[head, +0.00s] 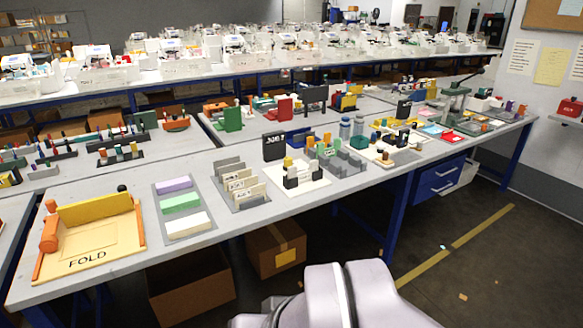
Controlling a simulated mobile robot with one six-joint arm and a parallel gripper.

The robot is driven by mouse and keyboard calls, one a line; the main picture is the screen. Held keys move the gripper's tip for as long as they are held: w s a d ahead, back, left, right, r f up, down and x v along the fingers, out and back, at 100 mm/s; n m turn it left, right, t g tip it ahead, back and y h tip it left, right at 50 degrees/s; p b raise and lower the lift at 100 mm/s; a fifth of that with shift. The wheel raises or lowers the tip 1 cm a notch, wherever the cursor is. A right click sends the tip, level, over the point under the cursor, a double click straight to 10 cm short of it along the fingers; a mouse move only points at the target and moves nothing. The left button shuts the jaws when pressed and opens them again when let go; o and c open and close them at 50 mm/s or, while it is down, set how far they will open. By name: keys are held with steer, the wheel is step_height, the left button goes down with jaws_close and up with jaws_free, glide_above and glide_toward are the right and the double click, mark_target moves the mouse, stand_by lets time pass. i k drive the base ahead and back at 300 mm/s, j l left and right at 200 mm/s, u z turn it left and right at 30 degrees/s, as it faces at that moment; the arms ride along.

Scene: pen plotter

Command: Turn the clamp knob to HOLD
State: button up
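I cannot pick out the clamp knob or any HOLD mark at this distance. A small device on a white base (305,185), with dark blocks and a yellow top, stands mid-table. A similar station on a pale base (408,156) stands farther right. I cannot tell whether either is the pen plotter. My gripper is not in view; only pale, rounded parts of my own body show at the bottom centre, in front of the table and apart from these devices.
The long grey table (235,221) also holds a yellow FOLD board (115,238), a grey tray of coloured blocks (160,224), a card rack (235,197) and a green lever press (455,103). Cardboard boxes (277,250) sit below. Open floor (480,275) lies at right.

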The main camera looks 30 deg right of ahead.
mark_target(287, 160)
steer(key=i+l, duration=0.25)
steer(key=i+l+u, duration=0.15)
steer(key=l, duration=0.2)
steer(key=i+l, duration=0.25)
steer(key=i+l+u, duration=0.1)
steer(key=l, duration=0.3)
steer(key=i+l+u, duration=0.1)
steer(key=i+l, duration=0.4)
steer(key=l, duration=0.2)
steer(key=i+l+u, duration=0.1)
steer(key=l, duration=0.3)
steer(key=i+l+u, duration=0.1)
steer(key=i+l, duration=0.15)
steer(key=l, duration=0.1)
